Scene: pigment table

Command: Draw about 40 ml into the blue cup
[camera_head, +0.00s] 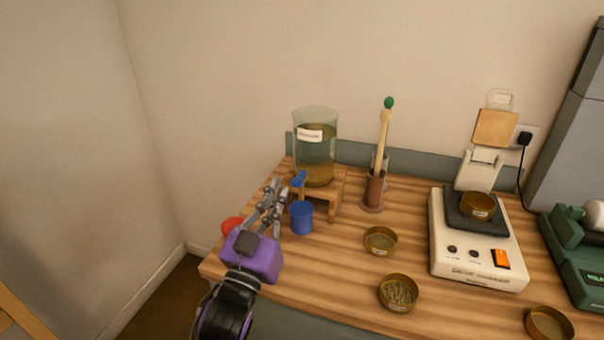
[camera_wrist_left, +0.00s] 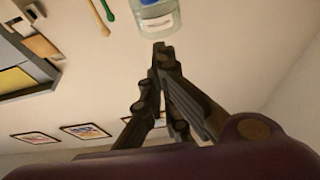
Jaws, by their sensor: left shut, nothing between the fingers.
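A blue cup (camera_head: 302,217) stands upright on the wooden table at the foot of a small wooden stand (camera_head: 334,197). A glass dispenser (camera_head: 317,150) with a white label and yellowish-brown liquid sits on the stand. Its blue tap (camera_head: 299,179) is at the lower front, above the cup. My left gripper (camera_head: 280,186) is shut and empty, just left of the tap and cup; I cannot tell whether it touches the tap. In the left wrist view its closed fingertips (camera_wrist_left: 160,48) point toward the dispenser (camera_wrist_left: 158,18). The level inside the cup is hidden. My right gripper is not in view.
A red object (camera_head: 231,225) is partly hidden behind my left gripper. Brass bowls (camera_head: 380,240) and (camera_head: 399,292) stand right of the cup. A holder (camera_head: 373,192) with tall sticks and a stirrer-type device (camera_head: 478,250) stand farther right. The table's left edge is close to my left arm.

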